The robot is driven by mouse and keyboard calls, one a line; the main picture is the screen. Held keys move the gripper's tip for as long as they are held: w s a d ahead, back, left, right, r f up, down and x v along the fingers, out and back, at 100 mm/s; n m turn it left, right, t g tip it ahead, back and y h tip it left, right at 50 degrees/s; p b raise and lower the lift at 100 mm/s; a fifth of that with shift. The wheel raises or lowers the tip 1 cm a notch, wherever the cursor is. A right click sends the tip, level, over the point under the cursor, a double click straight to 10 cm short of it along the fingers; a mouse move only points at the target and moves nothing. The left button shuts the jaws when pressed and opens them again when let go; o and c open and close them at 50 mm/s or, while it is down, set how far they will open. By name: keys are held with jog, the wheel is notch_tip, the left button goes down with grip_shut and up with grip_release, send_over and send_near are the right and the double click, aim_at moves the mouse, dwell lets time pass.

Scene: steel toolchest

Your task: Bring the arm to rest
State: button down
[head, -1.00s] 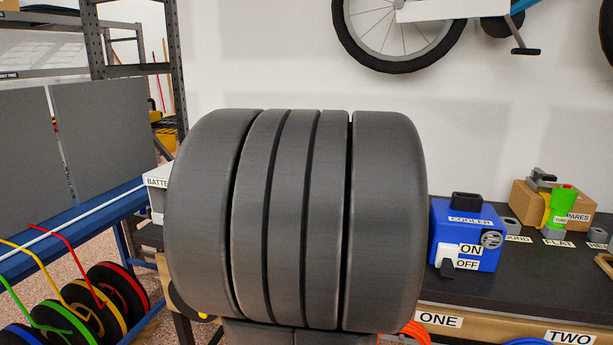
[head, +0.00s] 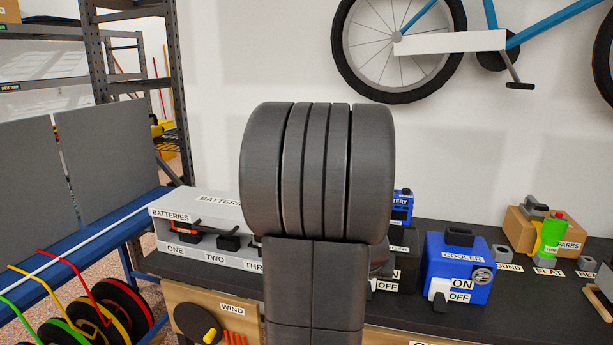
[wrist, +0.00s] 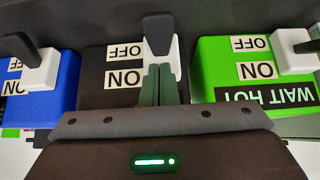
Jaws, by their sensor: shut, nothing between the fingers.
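My gripper (wrist: 160,84) shows in the wrist view, its two dark green fingers together with nothing between them. The fingertips point at the white switch base and dark lever (wrist: 158,28) of a black box (wrist: 105,70) marked ON and OFF; I cannot tell whether they touch. In the head view my dark grey arm fills the middle and hides part of the bench; my gripper is hidden there.
A blue box (wrist: 45,85) and a green box (wrist: 245,65) with switches flank the fingers. In the head view, the blue cooler (head: 455,270) stands right of my arm and a grey battery rack (head: 205,215) left. A bicycle (head: 400,40) hangs on the wall above.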

jog(key=shift+r+g+p, duration=0.6)
jog(key=shift+p, duration=2.25)
jog(key=g+p, duration=0.1)
jog(key=p, duration=0.2)
jog(key=r+y+p, duration=0.1)
jog(key=p, duration=0.3)
jog(key=shift+s+a+g, duration=0.15)
jog(key=shift+s+g, duration=0.15)
jog(key=shift+g, duration=0.1)
